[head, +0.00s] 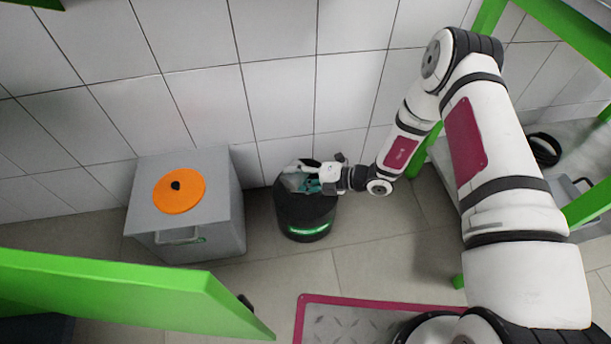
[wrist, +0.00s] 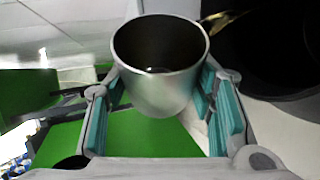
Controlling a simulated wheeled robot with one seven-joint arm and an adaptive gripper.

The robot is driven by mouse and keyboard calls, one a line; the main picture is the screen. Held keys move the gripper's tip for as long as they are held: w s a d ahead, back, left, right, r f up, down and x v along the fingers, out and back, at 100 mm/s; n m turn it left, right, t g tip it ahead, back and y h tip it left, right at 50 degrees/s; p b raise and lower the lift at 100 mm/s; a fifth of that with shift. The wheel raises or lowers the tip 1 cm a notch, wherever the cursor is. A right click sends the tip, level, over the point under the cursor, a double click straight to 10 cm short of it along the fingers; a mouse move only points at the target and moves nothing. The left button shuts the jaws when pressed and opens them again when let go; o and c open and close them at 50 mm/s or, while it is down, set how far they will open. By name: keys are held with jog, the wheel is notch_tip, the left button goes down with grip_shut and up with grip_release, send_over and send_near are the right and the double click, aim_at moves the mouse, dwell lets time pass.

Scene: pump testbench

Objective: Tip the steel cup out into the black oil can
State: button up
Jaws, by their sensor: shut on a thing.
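The steel cup (wrist: 160,85) is between the teal finger pads of my gripper (wrist: 165,115), which is shut on it. Its open mouth faces the wrist camera, and the inside looks dark with a small pale spot. A thin golden streak (wrist: 222,16) runs from beside the cup's right rim towards the dark can; it looks like oil. The black oil can (head: 303,218) stands on the floor, with a green lit strip low on its front. In the head view my gripper (head: 308,183) is over the can's top, and the cup is small and partly hidden there.
A grey bin (head: 190,222) with an orange round lid (head: 179,190) stands just left of the can. The tiled wall (head: 280,95) is close behind. A green panel (head: 130,290) is in the left foreground, and a red-edged floor plate (head: 350,322) lies in front.

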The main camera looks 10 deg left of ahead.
jog(key=shift+r+m, duration=0.15)
jog(key=shift+m, duration=0.15)
jog(key=shift+y, duration=0.3)
jog(key=shift+w+d+f+m+g+y+b, duration=0.1)
jog(key=shift+w+f+m+g+y+b, duration=0.15)
jog(key=shift+b, duration=0.3)
jog(key=shift+d+f+m+g+y+b, duration=0.1)
jog(key=shift+f+m+y+b, duration=0.05)
jog(key=shift+f+m+b, duration=0.3)
jog(key=shift+r, duration=0.35)
jog(key=shift+w, duration=0.1)
jog(key=shift+m, duration=0.3)
